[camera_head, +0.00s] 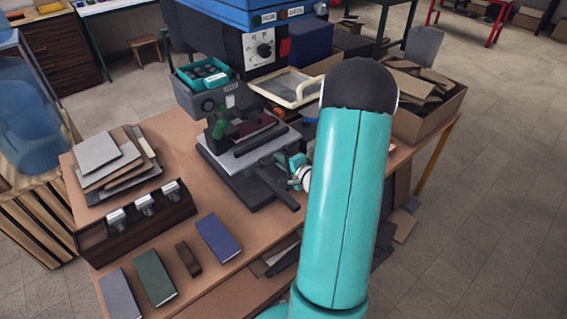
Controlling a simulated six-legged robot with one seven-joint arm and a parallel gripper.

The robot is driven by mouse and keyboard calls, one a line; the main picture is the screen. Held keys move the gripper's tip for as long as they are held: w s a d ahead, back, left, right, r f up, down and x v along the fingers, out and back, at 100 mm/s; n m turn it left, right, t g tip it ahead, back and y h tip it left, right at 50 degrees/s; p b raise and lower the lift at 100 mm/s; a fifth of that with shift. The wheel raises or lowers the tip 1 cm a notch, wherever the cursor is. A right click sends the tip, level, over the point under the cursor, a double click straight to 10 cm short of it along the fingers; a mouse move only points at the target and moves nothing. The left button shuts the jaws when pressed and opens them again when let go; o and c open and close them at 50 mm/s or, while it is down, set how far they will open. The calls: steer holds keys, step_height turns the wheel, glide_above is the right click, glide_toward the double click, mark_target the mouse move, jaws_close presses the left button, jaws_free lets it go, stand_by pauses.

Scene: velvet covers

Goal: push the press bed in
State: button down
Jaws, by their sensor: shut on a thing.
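The press bed (225,149) is a grey plate out in front of the press, on a dark base. A dark red cover piece (247,133) and a dark bar lie on the bed, with a green part at their left end. My gripper (296,168) is at the bed's right edge, shut on what looks like part of the bed. My teal arm hides part of the area to the right, and the fingertips show only small.
A rack with metal tools (135,222) and a stack of boards (108,160) stand at left. Several covers, one blue (218,238), lie at the front. A grey bin (207,92), a cream-rimmed tray (290,88) and a box of scraps (425,100) stand behind.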

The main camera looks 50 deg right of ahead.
steer(key=c, duration=1.5)
jaws_free()
steer(key=shift+w, duration=0.35)
steer(key=shift+o, duration=0.2)
steer(key=shift+s, duration=0.2)
steer(key=v, duration=1.3)
steer(key=shift+s, duration=0.35)
steer(key=shift+r, duration=0.15)
